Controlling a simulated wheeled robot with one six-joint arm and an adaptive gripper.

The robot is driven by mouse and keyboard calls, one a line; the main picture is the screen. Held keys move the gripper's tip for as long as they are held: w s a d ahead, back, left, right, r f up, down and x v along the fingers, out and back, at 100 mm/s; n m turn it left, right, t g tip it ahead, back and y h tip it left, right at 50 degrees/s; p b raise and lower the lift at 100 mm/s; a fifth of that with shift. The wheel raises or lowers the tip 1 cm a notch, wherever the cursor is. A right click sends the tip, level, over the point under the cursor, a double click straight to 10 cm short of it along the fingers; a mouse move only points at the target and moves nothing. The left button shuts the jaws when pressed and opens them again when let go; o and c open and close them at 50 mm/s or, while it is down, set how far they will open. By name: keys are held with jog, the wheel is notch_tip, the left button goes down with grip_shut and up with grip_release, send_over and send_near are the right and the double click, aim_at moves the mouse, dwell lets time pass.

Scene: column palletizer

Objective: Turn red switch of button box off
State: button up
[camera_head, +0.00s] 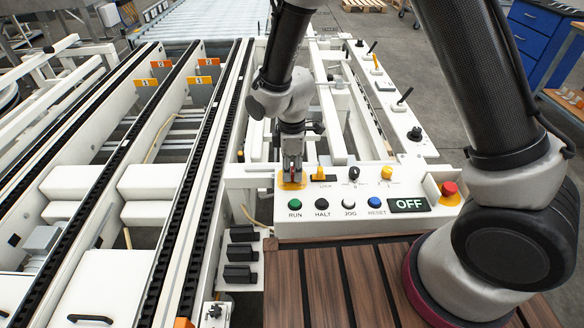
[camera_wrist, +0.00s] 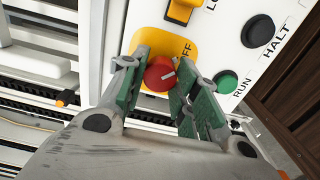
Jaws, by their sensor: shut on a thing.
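The white button box (camera_head: 335,229) stands in the middle of the head view. Its red switch (camera_wrist: 158,74) is a round knob with a white mark, on a yellow plate (camera_wrist: 158,40) partly lettered "FF". My gripper (camera_head: 292,176) reaches down over that plate at the box's left end and mostly hides the switch there. In the wrist view my gripper's green-padded fingers (camera_wrist: 158,88) are on either side of the knob, shut on it. A display (camera_head: 409,205) on the box reads OFF.
The panel also has RUN (camera_head: 295,205), HALT (camera_head: 321,206), JOG (camera_head: 348,207) and RESET (camera_head: 375,203) buttons. A yellow lock switch (camera_head: 320,173) stands close to my gripper. A red mushroom button (camera_head: 449,189) is at the right end. Conveyor rails lie left.

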aim_at(292, 171)
jog(key=shift+w, duration=0.1)
jog(key=o, duration=1)
jog(key=shift+o, duration=0.2)
notch_tip(292, 171, up, 12)
